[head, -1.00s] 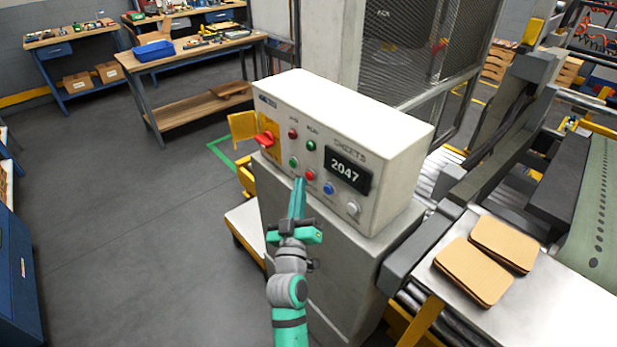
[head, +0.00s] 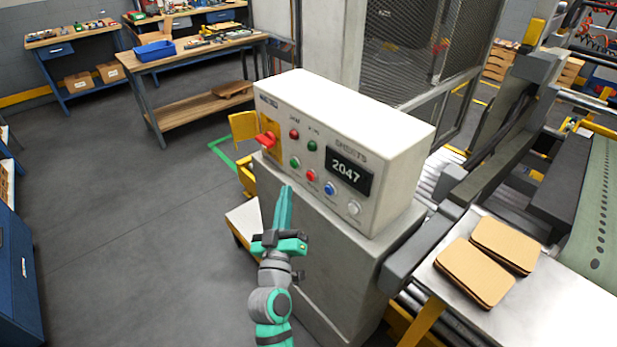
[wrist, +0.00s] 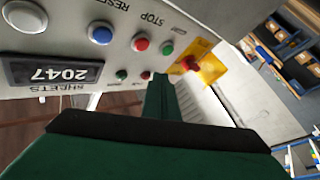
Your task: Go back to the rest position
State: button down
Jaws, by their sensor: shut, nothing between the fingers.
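My gripper (head: 285,190) is shut and empty, its teal fingers pointing up toward the control box (head: 310,180). In the head view it is in front of the box's lower left edge, below the green button (head: 295,162). The box shows 2047 on a black display (head: 348,171). It also has a red button (head: 311,176), a blue button (head: 330,188), a white button (head: 354,208) and a red switch on a yellow plate (head: 266,141). The wrist view shows the panel upside down, with the finger tips (wrist: 158,82) near its edge.
Stacked brown sheets (head: 475,272) lie on a metal table (head: 445,258) at the right. A grey pedestal (head: 325,270) stands under the box. A wooden workbench (head: 190,52) stands behind at the left. The grey floor (head: 110,200) at the left is clear.

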dwell(0.4)
jog(key=s+f+g+y, duration=0.3)
jog(key=s+f+y, duration=0.1)
jog(key=s+f, duration=1.5)
jog(key=s+m+g, duration=0.2)
jog(key=s+m, duration=0.1)
jog(key=s, duration=2.3)
jog(key=shift+s+d+r+g, duration=0.15)
jog(key=shift+s+g, duration=0.15)
